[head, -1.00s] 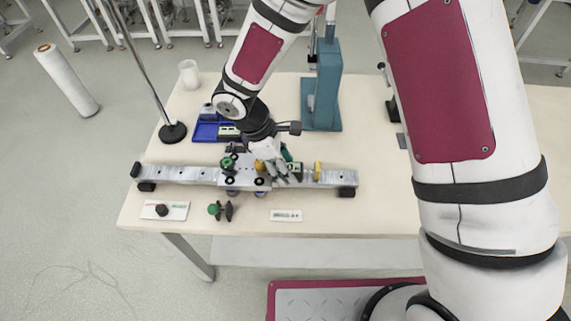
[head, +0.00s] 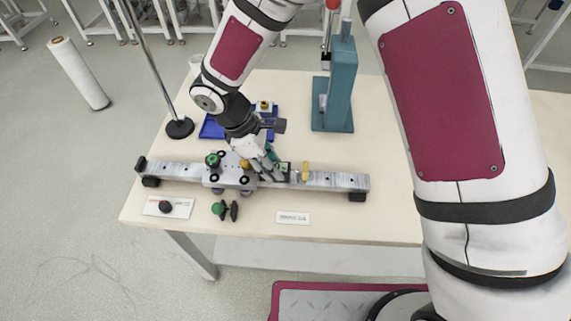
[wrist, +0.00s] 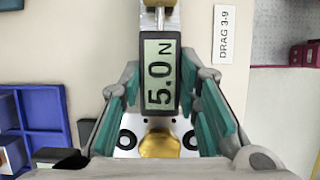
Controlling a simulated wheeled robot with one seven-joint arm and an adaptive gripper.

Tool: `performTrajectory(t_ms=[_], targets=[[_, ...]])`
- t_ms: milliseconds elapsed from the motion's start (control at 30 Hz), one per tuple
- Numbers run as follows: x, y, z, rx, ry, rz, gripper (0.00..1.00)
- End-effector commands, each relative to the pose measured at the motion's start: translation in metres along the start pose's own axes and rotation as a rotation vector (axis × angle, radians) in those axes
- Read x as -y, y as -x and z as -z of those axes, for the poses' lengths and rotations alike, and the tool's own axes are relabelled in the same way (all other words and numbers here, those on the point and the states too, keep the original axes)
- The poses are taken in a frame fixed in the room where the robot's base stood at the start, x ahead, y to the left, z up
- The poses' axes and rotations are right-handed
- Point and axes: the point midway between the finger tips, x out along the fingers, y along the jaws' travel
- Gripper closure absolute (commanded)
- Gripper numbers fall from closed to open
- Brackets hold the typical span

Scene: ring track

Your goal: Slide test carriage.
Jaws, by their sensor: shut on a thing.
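The test carriage (head: 218,180) is a pale block with a green knob and a brass knob on top. It sits on the left half of a long grey rail (head: 340,182). My gripper (head: 270,172) is shut on a small dark force gauge (wrist: 160,110), just right of the brass knob (wrist: 160,144). In the wrist view the gauge's screen reads 5.0 N and my teal finger pads (wrist: 160,88) stand on both its sides. My fingers partly hide the carriage's right end.
A card reading DRAG 3-9 (wrist: 226,34) lies in front of the rail. A green knob part (head: 219,208) and a card with a dark knob (head: 155,207) lie front left. Behind are a blue tray (head: 211,127), a stand (head: 180,128) and a teal press (head: 340,85).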

Motion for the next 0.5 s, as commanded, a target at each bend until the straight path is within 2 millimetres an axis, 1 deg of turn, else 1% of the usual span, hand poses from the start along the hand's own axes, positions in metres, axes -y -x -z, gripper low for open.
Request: performTrajectory(t_ms=[233, 267, 300, 333, 500], targets=[[-0.0007, 0.0011, 0.0016, -0.007, 0.001, -0.003, 1.00], [-0.0007, 0.0011, 0.0016, -0.006, 0.001, -0.003, 0.64], [-0.0006, 0.0010, 0.0015, -0.006, 0.001, -0.003, 0.54], [-0.0006, 0.0010, 0.0014, -0.006, 0.001, -0.003, 0.50], [-0.0004, 0.0006, 0.0008, -0.004, 0.000, -0.002, 0.50]])
